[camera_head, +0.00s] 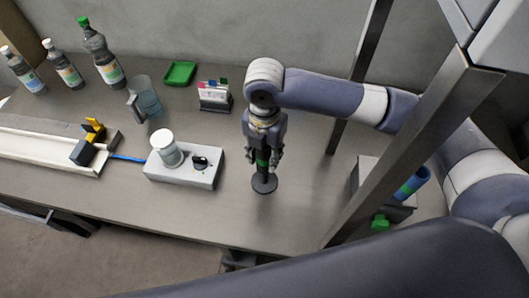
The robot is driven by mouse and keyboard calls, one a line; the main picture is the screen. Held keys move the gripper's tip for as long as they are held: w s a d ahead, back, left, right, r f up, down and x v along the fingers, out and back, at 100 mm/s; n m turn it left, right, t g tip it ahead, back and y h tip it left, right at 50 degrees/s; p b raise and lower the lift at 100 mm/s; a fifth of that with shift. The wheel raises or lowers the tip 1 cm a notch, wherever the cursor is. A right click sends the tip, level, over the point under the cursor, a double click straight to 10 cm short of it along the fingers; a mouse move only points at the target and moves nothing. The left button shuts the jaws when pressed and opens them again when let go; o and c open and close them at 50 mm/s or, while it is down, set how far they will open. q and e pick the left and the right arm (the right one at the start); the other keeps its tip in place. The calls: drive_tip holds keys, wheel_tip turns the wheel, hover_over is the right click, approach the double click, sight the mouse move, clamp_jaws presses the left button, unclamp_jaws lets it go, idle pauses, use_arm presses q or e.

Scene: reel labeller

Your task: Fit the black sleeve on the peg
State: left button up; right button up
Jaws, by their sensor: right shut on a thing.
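The gripper fingers hide the upper part. No peg shows clearly. A white box (181,179) left of the gripper bears a white cylinder (167,149) and a small black fitting (200,162). My left gripper is not in view.
The grey table (190,217) is clear in front of the box. A card holder (215,97), green tray (180,73), glass jug (146,99) and bottles (103,54) stand behind. A pale rail (40,146) lies left. A grey metal post (418,140) crosses at right.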

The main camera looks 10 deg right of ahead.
drive_tip(key=shift+f+b, duration=1.45)
drive_tip(key=shift+f, duration=2.35)
drive_tip(key=o, duration=1.2)
drive_tip(key=shift+c, duration=0.2)
wheel_tip(320, 180, up, 12)
